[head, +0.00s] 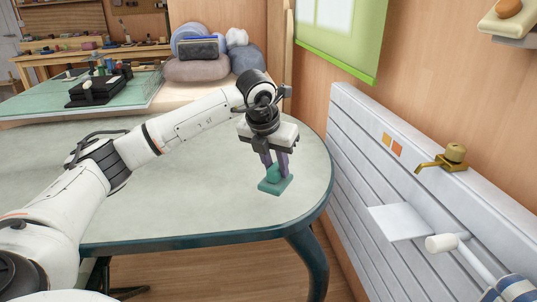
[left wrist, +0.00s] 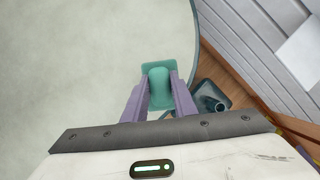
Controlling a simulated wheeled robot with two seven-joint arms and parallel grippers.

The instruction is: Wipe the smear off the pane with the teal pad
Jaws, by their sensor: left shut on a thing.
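The teal pad (head: 275,186) has a flat base and a rounded grip. My left gripper (head: 275,168) points down over the right end of the table and is shut on the pad's grip. The left wrist view shows the pad (left wrist: 158,88) between the purple fingers (left wrist: 157,102). I cannot tell whether its base touches the table. A plain white square (head: 399,222) shows at the slatted panel on the right, and a window (head: 335,14) is above. I cannot tell which is the pane, and I see no clear smear. My right gripper is out of view.
The pale table (head: 180,205) has a rounded right end and is clear around the pad. The slatted panel (head: 355,140) carries a brass tap (head: 446,160). A white cylinder (head: 441,243) is near the square. Cushions (head: 197,69) and a black case (head: 92,91) are behind.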

